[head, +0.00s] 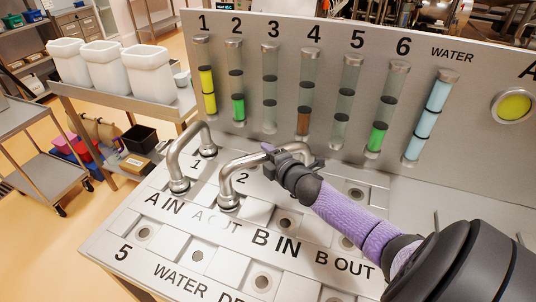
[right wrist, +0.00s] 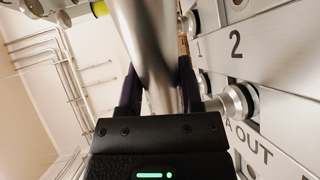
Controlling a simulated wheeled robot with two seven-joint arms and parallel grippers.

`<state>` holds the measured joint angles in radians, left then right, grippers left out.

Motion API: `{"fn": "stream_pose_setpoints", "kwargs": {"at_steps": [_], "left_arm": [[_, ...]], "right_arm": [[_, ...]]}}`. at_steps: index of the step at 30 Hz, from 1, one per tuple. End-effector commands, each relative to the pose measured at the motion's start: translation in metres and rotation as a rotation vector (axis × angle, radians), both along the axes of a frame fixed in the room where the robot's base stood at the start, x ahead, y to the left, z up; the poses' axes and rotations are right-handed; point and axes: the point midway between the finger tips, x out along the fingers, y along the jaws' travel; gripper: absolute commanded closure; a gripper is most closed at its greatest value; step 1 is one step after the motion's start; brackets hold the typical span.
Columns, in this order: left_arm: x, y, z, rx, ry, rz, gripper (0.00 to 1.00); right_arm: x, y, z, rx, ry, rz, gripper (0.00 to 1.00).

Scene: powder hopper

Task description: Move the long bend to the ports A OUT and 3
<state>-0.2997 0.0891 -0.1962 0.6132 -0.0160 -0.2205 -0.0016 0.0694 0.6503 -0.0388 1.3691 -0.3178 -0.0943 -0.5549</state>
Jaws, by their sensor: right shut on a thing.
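The long bend (head: 236,172), a shiny steel pipe, arches over the panel. Its near end (head: 229,203) is at the port labelled A OUT; I cannot tell whether it is fully seated. Its far end is behind my right gripper (head: 285,162), toward the row of numbered ports, and the label 3 is hidden there. In the right wrist view the pipe (right wrist: 148,45) runs between the two fingers. The label A OUT (right wrist: 248,140) shows there beside a pipe end. My left gripper is not in view.
A second, shorter bend (head: 186,150) joins A IN and 1, close left of the long bend. Sight tubes numbered 1 to 6 and WATER (head: 430,115) stand on the back wall. Open ports (head: 262,282) lie in front. White bins (head: 150,70) stand on a cart at left.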

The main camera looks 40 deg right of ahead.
Motion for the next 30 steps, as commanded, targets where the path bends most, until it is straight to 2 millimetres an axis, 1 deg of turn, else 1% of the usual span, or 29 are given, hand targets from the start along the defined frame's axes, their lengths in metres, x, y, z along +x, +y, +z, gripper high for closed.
{"fn": "stream_pose_setpoints", "kwargs": {"at_steps": [1, 2, 3, 5, 6, 7, 8, 15, 17, 20, 27, 30], "left_arm": [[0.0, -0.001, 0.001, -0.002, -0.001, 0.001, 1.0], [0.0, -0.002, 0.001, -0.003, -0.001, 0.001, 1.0], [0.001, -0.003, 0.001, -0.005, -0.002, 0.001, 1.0], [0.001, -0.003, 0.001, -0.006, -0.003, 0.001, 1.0], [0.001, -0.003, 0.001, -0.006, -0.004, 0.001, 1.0], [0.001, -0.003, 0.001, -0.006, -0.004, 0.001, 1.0], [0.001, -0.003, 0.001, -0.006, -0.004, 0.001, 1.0], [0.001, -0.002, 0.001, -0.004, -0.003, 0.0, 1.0], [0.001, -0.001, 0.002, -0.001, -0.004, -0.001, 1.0], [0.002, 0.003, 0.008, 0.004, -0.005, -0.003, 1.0], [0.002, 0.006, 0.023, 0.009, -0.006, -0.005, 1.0], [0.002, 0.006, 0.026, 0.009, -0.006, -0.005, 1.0]], "right_arm": [[0.0, 0.0, 0.002, 0.0, -0.003, 0.001, 1.0], [0.0, 0.0, 0.002, 0.0, -0.003, 0.001, 0.52], [0.0, 0.0, 0.002, 0.0, -0.003, 0.001, 0.43], [0.0, 0.0, 0.002, 0.0, -0.003, 0.001, 0.31], [0.0, 0.0, 0.002, 0.0, -0.003, 0.001, 0.22], [0.0, 0.0, 0.001, 0.0, -0.002, 0.001, 0.16], [0.0, 0.0, 0.001, 0.0, -0.002, 0.001, 0.13], [-0.001, 0.0, 0.0, 0.001, 0.003, 0.0, 0.13], [-0.004, 0.001, 0.0, 0.002, 0.004, 0.0, 0.13], [-0.017, 0.004, 0.004, 0.003, 0.004, 0.001, 0.13], [-0.07, 0.012, 0.016, 0.001, 0.003, 0.0, 0.13], [-0.086, 0.015, 0.018, 0.002, 0.002, 0.001, 0.13]]}}
